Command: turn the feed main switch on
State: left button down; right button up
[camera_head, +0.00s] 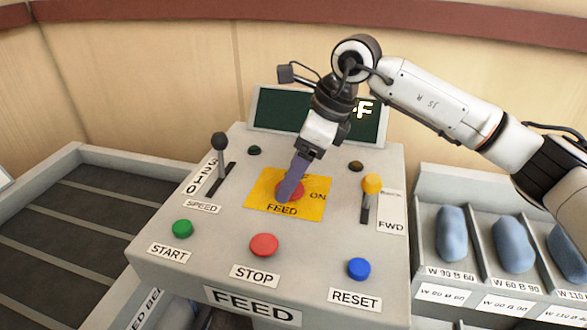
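The feed main switch (283,188) is a red knob on a yellow plate (258,195) marked FEED and ON, in the middle of the grey control panel. My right gripper (291,190) comes down from above with its fingers at the knob and covers part of it. The fingers look close together, but I cannot tell whether they grip the knob. The knob's pointing direction is hidden. A dark display (275,108) stands behind; my arm covers part of its text, and only an F shows. My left gripper is not in view.
A speed lever (219,143) stands left of the plate and a yellow-topped lever (372,184) right of it. Green START (182,228), red STOP (264,245) and blue RESET (358,268) buttons line the front. Bins with blue rolls (452,235) are at right, a conveyor (75,225) at left.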

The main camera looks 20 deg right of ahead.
jog(key=shift+f, duration=0.1)
jog(key=c, duration=1)
jog(key=shift+c, duration=0.2)
